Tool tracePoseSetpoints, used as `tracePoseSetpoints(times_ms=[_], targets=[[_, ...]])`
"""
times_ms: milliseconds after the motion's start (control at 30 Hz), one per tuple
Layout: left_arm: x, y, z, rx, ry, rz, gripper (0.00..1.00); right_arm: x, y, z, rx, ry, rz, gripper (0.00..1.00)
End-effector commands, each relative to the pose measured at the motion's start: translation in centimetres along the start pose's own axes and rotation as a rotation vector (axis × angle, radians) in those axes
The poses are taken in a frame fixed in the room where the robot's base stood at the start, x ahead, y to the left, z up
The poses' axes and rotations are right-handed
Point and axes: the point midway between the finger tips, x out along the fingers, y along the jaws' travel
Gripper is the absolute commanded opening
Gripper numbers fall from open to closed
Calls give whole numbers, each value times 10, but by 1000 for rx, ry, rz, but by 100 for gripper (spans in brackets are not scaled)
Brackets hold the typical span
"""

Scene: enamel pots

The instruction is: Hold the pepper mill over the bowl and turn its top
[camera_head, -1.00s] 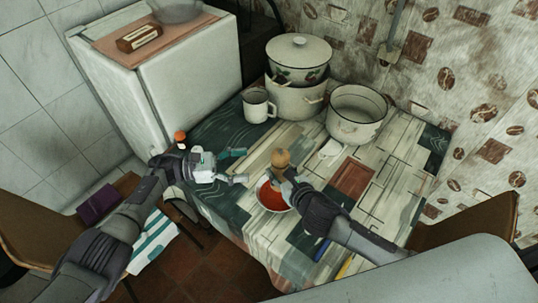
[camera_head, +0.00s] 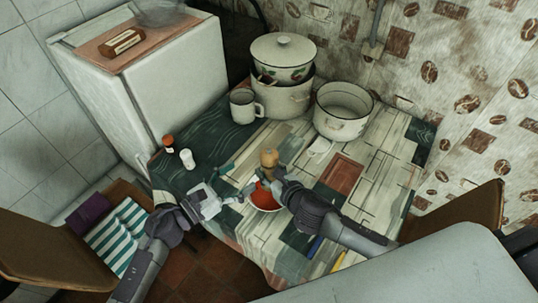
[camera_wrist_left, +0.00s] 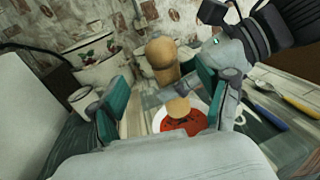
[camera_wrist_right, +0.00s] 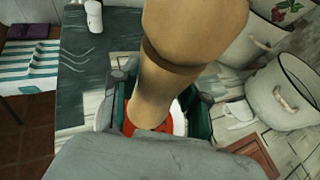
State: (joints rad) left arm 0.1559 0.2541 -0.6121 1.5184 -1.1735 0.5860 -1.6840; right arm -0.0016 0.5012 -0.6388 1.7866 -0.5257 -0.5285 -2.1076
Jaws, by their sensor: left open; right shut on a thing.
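The wooden pepper mill (camera_head: 269,160) is held by my right gripper (camera_head: 275,178), which is shut on its lower body. The mill also shows large in the right wrist view (camera_wrist_right: 172,75) and in the left wrist view (camera_wrist_left: 161,58). The bowl (camera_head: 264,198) with red contents stands below the mill on the table; it also shows in the left wrist view (camera_wrist_left: 183,118). My left gripper (camera_head: 236,185) is open and empty, left of the mill and near the bowl. In the left wrist view the mill and bowl appear between its teal fingers (camera_wrist_left: 155,95).
Stacked pots (camera_head: 283,75), an open pot (camera_head: 342,112) and a mug (camera_head: 243,106) stand at the back. A white shaker (camera_head: 187,159) and an orange-capped bottle (camera_head: 169,145) stand at the left edge. Cutlery (camera_wrist_left: 278,103) lies to the right of the bowl.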

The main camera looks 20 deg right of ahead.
Motion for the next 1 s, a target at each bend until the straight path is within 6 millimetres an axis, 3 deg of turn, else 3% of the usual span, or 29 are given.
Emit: tracePoseSetpoints(times_ms=[300, 500, 933, 1000], targets=[[65, 0, 1, 0, -2, -2, 78, 0, 0, 1, 0, -2, 0, 3], [93, 0, 1, 0, 0, -2, 78, 0, 0, 1, 0, -2, 0, 3], [103, 0, 0, 2, 2, -2, 78, 0, 0, 1, 0, -2, 0, 3], [103, 0, 0, 2, 2, -2, 68, 0, 0, 1, 0, -2, 0, 3]])
